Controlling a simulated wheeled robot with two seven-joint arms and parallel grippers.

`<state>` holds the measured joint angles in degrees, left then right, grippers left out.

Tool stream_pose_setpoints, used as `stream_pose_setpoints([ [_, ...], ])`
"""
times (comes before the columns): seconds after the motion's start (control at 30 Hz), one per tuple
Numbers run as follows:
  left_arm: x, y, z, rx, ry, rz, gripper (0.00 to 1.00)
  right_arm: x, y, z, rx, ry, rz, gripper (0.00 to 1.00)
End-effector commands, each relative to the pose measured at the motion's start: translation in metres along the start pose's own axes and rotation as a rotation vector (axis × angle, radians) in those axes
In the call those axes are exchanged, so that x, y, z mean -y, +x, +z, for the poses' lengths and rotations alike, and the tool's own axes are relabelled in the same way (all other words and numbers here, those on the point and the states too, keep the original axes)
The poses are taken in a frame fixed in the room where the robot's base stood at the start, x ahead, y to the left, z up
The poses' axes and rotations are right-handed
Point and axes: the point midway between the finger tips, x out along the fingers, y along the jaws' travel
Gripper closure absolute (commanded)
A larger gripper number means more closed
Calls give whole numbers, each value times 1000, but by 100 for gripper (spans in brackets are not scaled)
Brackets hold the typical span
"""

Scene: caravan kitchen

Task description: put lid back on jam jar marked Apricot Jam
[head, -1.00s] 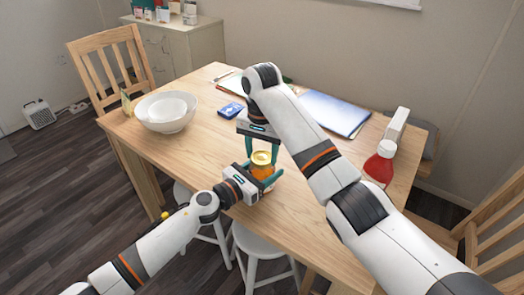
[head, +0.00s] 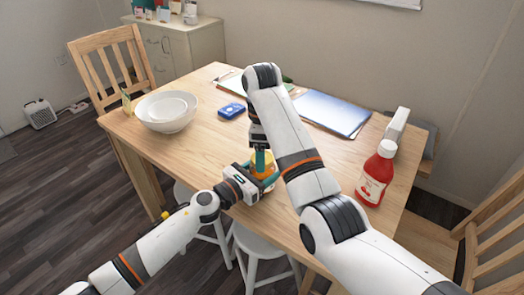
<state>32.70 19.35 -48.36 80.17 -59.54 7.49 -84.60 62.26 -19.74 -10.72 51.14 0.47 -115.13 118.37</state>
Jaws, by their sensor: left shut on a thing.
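The jam jar (head: 269,168), orange with a yellow top, is held near the table's front edge. My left gripper (head: 262,180) is shut on it from the side. My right gripper (head: 260,161) points down from above, with a teal finger at the jar's top. The second finger is not clear, so I cannot tell how far its jaws are open. The finger and arm partly hide the jar's top, so I cannot tell whether the lid is seated. The jar's label is not readable.
White bowls (head: 165,111) stand on the left of the wooden table (head: 205,143). A blue box (head: 231,110) and a blue folder (head: 331,113) lie farther back. A red bottle (head: 376,174) stands close to my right arm. White stools (head: 262,245) are below the front edge.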

Motion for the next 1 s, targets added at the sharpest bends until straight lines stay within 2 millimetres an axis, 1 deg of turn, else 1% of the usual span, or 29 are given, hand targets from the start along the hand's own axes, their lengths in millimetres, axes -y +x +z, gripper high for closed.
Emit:
stream_pose_setpoints([
  [0.2, 0, 0, 1, 2, 0, 1, 100, 0, 1, 0, 0, -1, -1, 25],
  [0.23, 0, 0, 1, 2, 0, 1, 100, 0, 1, 0, 0, -2, -1, 28],
  [0.3, 0, 0, 1, 2, 0, 1, 100, 0, 0, 0, -1, -14, 1, 28],
  [0.37, 0, 0, 1, 2, 0, 1, 100, -1, -2, -1, -1, -49, 5, 28],
  [0.47, 0, 0, 1, 2, 0, 1, 100, -3, -9, -3, -4, -178, 20, 28],
  [0.57, 0, 0, 1, 2, 0, 1, 100, -6, -19, -6, -4, -398, 40, 28],
  [0.8, 0, 0, 1, 2, 0, 1, 100, -9, -44, -14, 14, -1074, 77, 28],
  [1.0, -1, 0, 1, 2, 0, 1, 100, -8, -59, -16, 38, -1632, 79, 28],
])
